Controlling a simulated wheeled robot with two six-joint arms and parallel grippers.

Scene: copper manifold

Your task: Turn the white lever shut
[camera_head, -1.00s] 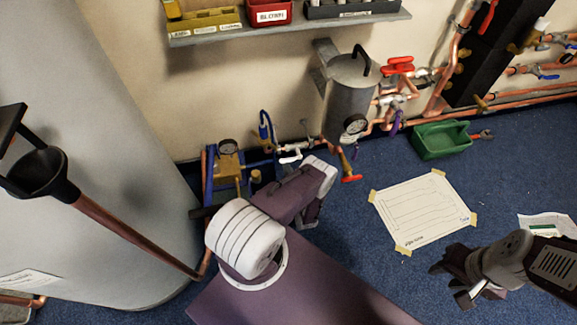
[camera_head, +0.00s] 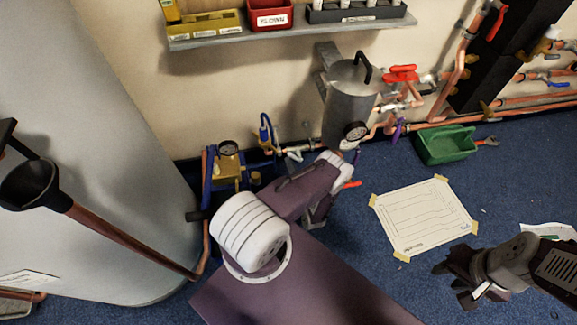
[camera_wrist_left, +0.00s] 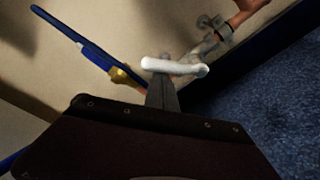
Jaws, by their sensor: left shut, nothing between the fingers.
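The white lever (camera_wrist_left: 176,67) lies crosswise just beyond my left fingertips in the left wrist view. In the head view it shows small and pale (camera_head: 296,154) on the low pipework, beside the blue-handled valve. My left gripper (camera_wrist_left: 161,88) is shut and empty, its tips overlapping the lever's near edge in the picture. I cannot tell whether they touch it. In the head view my left arm hides most of that gripper. My right gripper (camera_head: 454,284) is open and empty above the floor at the lower right.
A blue lever (camera_wrist_left: 75,40) and brass fitting (camera_wrist_left: 127,78) sit left of the white lever. A green tray (camera_head: 446,145) and taped paper sheet (camera_head: 424,217) lie on the blue floor.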

